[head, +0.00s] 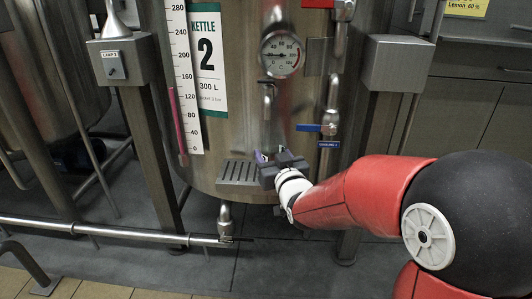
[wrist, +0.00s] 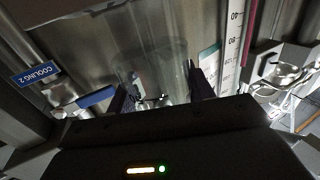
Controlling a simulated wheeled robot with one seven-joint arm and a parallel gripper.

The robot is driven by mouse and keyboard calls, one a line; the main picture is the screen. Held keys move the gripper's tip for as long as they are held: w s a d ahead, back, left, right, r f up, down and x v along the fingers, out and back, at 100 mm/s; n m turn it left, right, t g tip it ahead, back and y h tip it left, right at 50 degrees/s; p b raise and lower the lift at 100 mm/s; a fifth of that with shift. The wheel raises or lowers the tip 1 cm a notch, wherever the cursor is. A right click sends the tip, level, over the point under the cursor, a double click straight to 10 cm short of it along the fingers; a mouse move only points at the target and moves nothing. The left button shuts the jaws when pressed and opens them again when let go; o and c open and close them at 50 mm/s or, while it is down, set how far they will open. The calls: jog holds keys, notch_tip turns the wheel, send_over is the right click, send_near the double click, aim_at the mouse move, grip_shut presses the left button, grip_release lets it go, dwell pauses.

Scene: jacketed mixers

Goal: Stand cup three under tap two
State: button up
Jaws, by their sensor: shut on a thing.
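Kettle 2 (head: 232,110) is a steel vessel with a large "2" label. Its tap (head: 268,90), with a dark lever, points down below the round dial. A slotted drip tray (head: 240,175) sits low on the kettle's front. My gripper (head: 264,157) is below the tap, near the right end of the tray. In the wrist view a clear, see-through cup (wrist: 155,62) is between the fingers of my gripper (wrist: 163,92), which is shut on it. I cannot make out the cup, any number on it, or its contact with the tray in the head view.
A blue-handled cooling valve (head: 328,129) on a vertical pipe is right of my gripper; its label (wrist: 36,74) shows in the wrist view. A level scale (head: 184,80) is at left. Kettle legs flank the front, and a horizontal pipe (head: 110,231) runs low at left.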

jog(key=x, duration=0.5)
jog(key=shift+s+f, duration=0.1)
jog(key=shift+f, duration=1.6)
jog(key=shift+f, duration=0.2)
jog(key=o, duration=1)
